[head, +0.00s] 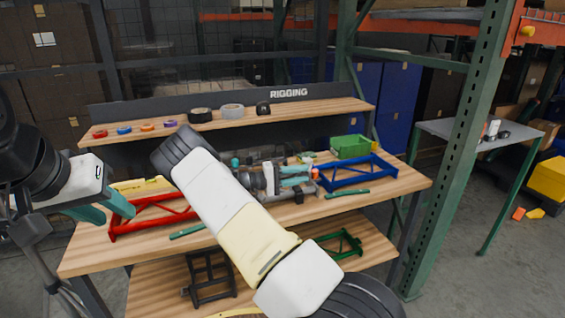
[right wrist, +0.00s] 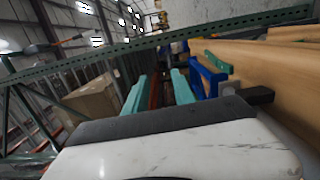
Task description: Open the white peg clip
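I cannot make out the white peg clip in either view; my right arm hides the middle of the workbench (head: 340,203). My right gripper (head: 296,176) is over the bench, left of a blue frame (head: 352,176). Its teal fingers are apart with nothing seen between them; they also show apart in the right wrist view (right wrist: 160,90), beside the blue frame (right wrist: 207,80). My left gripper (head: 103,207) is at the bench's left end, by a red frame (head: 150,221). Its teal fingers are apart and it looks empty.
A green bin (head: 350,147) stands at the back right. Green bars lie at the front (head: 187,231) and right (head: 347,193). Tape rolls (head: 232,111) sit on the raised shelf (head: 290,107). A green rack post (head: 465,150) rises to the right of the bench.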

